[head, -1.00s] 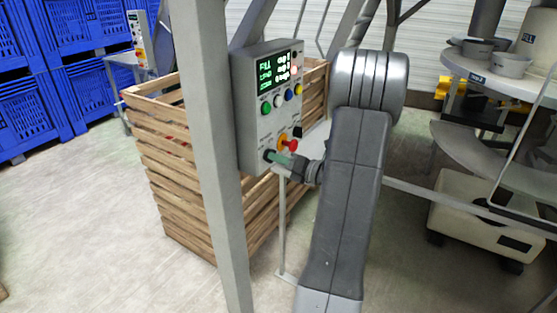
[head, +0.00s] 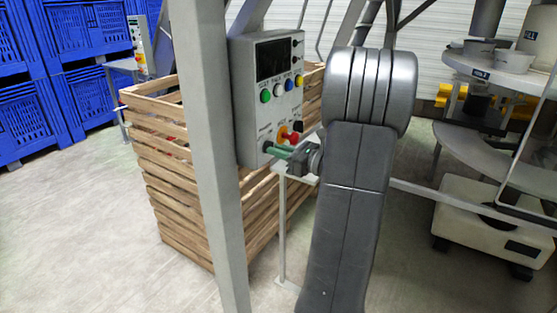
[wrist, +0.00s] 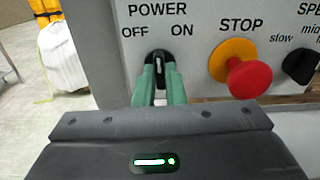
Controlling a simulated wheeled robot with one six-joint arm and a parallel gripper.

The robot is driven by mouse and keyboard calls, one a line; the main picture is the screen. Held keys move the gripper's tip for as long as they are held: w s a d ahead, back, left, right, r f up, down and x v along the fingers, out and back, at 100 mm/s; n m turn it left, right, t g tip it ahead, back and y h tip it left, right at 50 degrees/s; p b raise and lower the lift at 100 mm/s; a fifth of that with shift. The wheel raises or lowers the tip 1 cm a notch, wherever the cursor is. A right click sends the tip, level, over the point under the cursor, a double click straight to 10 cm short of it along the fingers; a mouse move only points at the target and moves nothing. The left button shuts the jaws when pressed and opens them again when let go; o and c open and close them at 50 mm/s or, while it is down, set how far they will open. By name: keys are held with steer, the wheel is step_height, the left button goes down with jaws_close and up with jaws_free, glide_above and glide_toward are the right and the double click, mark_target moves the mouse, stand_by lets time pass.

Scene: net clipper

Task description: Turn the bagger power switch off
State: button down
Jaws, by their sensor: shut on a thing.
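The grey bagger control box (head: 246,103) stands behind a post in the head view, and its display (head: 274,58) is dark. In the wrist view the black power switch (wrist: 158,57) sits under the POWER label, between the words OFF and ON. Its knob looks near upright; which side it is set to is hard to tell. My gripper (wrist: 160,73) has its green fingers on either side of the knob, shut on it. In the head view my gripper (head: 271,150) is at the lower part of the box face.
The red stop button (wrist: 249,79) on its yellow collar is close right of the switch, with a black speed knob (wrist: 299,64) beyond. A grey post (head: 209,160) and a slatted wooden crate (head: 180,185) stand to the left of my arm.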

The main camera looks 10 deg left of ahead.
steer(key=shift+f+n+b, duration=0.1)
steer(key=shift+n+b, duration=3.95)
steer(key=shift+n, duration=0.05)
steer(key=c, duration=1.5)
jaws_free()
steer(key=shift+d, duration=0.1)
steer(key=v, duration=1.3)
steer(key=shift+d, duration=0.3)
